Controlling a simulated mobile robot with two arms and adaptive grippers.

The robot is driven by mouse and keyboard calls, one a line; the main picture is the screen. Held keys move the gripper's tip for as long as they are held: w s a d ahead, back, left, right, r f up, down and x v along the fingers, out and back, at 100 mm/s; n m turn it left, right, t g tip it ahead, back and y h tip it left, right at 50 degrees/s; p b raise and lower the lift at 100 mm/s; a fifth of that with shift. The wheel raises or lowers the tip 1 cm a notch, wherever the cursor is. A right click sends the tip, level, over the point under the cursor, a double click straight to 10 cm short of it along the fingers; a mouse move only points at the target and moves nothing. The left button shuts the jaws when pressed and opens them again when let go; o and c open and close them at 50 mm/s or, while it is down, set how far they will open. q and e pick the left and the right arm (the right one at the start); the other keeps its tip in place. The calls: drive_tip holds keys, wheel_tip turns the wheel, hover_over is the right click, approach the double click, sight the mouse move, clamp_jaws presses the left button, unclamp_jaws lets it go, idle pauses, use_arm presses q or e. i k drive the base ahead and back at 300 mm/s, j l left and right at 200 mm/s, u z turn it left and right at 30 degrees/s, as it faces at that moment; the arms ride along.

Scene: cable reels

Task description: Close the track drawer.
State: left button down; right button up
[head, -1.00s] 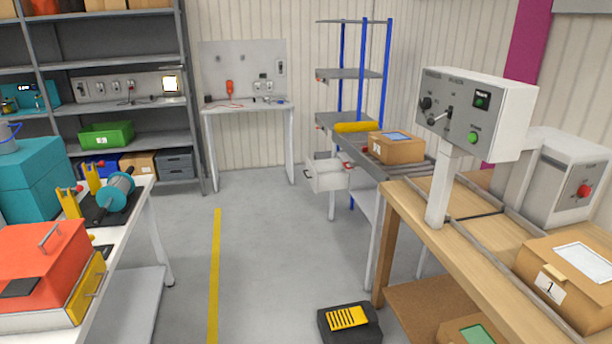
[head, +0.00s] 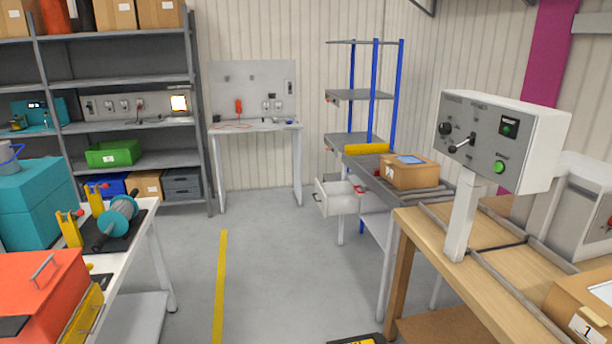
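A white drawer (head: 336,198) is pulled out under the grey bench with the blue-post rack, right of the middle in the head view. It has a dark handle on its front and stands open to the left. Something small and red shows at its inner edge, too small to make out. Neither of my grippers shows in this view.
A wooden table (head: 447,226) with a control box (head: 500,140) stands at the right. A cardboard box (head: 408,172) sits on the roller track. A white bench with a red box (head: 40,290) stands at the left. Grey floor (head: 275,270) between them is clear.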

sight(339, 198)
drive_tip(key=i+u, duration=0.3)
drive_tip(key=i, duration=1.55)
